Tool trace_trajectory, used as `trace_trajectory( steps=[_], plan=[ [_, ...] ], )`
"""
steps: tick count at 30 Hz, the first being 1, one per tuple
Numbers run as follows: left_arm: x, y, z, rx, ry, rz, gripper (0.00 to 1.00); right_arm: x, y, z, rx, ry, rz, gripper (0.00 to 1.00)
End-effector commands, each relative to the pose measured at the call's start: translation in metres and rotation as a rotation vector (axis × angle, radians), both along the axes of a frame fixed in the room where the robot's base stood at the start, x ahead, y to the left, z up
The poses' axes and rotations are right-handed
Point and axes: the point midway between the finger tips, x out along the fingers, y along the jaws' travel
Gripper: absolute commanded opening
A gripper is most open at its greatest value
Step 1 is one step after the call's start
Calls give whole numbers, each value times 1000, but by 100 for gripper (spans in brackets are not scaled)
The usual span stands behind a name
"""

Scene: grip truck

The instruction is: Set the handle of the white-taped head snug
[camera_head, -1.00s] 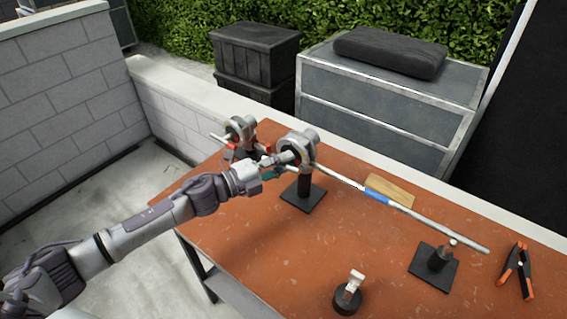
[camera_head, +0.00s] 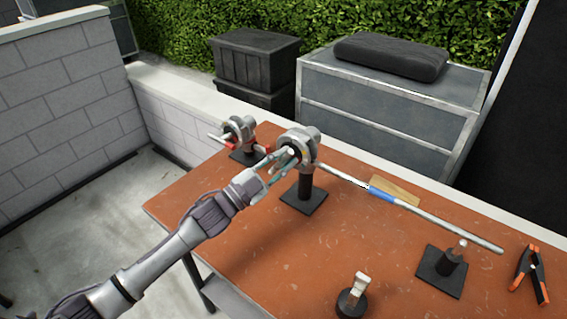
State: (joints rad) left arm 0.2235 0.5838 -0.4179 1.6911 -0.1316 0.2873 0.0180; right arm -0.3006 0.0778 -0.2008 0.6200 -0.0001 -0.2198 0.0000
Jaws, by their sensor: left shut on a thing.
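Two round grey grip heads sit on black stands on the table. The nearer head (camera_head: 307,146) is on the taller post, and the farther head (camera_head: 240,128) is behind it to the left, with red parts beside it. I cannot clearly make out white tape on either. My left gripper (camera_head: 278,162) is at the left face of the nearer head, its teal-padded fingers shut on what appears to be that head's handle. The fingers mostly hide the handle, so its angle cannot be told. My right gripper is not in view.
A wooden block (camera_head: 405,194), an orange-and-black clamp (camera_head: 530,272) and a black round-based piece (camera_head: 352,300) lie on the orange table (camera_head: 250,255).

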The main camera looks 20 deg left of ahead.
Motion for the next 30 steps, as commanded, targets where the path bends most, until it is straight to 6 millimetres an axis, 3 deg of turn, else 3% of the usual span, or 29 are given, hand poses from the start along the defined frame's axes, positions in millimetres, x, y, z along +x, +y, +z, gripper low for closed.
trace_trajectory(
  steps=[15,30],
  plan=[
    [0,0,-1,-356,132,1,0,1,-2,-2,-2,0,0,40],
    [0,0,-2,-441,165,1,0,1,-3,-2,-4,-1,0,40]
  ],
)
